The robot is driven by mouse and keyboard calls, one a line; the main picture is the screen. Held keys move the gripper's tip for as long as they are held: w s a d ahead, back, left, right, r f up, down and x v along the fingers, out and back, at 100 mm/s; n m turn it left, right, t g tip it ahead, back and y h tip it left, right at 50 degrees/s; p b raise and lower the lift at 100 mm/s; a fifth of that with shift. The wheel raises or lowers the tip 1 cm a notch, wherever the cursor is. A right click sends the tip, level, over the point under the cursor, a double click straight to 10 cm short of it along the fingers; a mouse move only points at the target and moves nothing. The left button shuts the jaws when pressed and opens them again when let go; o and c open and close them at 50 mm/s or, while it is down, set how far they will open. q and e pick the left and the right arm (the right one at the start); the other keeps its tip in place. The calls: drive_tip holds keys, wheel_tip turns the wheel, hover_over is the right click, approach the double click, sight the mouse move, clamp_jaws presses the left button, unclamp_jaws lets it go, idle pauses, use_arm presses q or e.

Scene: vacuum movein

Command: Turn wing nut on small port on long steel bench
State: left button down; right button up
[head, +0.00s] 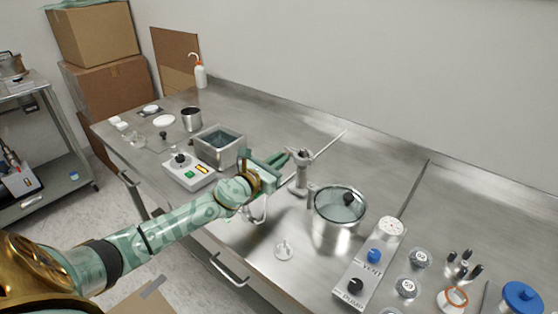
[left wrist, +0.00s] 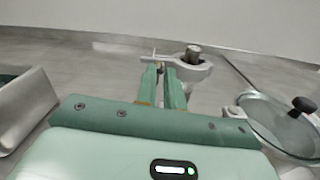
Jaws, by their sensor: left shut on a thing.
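A long steel bench (head: 270,240) runs along the wall. A grey metal port (head: 302,172) stands upright on it, left of a steel pot with a glass lid (head: 341,205). In the left wrist view a ring clamp (left wrist: 203,70) sits around the port's top, with a small wing nut (left wrist: 155,56) on its left side. My left gripper (head: 280,160) reaches the port from the left; its green fingers (left wrist: 162,80) are shut on the wing nut. The fingertips partly hide the nut, so its angle is unclear. My right gripper is not in view.
A pump and vent panel (head: 369,262) with gauge and knobs lies right of the pot. A steel bath (head: 220,148) and a white control box (head: 188,169) stand to the left. A thin rod (head: 329,144) extends behind the port.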

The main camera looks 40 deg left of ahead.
use_arm(q)
drive_tip(key=shift+f, duration=0.1)
idle(0.3)
drive_tip(key=c, duration=1.6)
unclamp_jaws()
drive_tip(key=shift+c, duration=0.2)
drive_tip(key=s+a+b, duration=0.1)
drive_tip(key=s, duration=1.5)
drive_tip(key=shift+a, duration=0.15)
drive_tip(key=shift+s, duration=0.2)
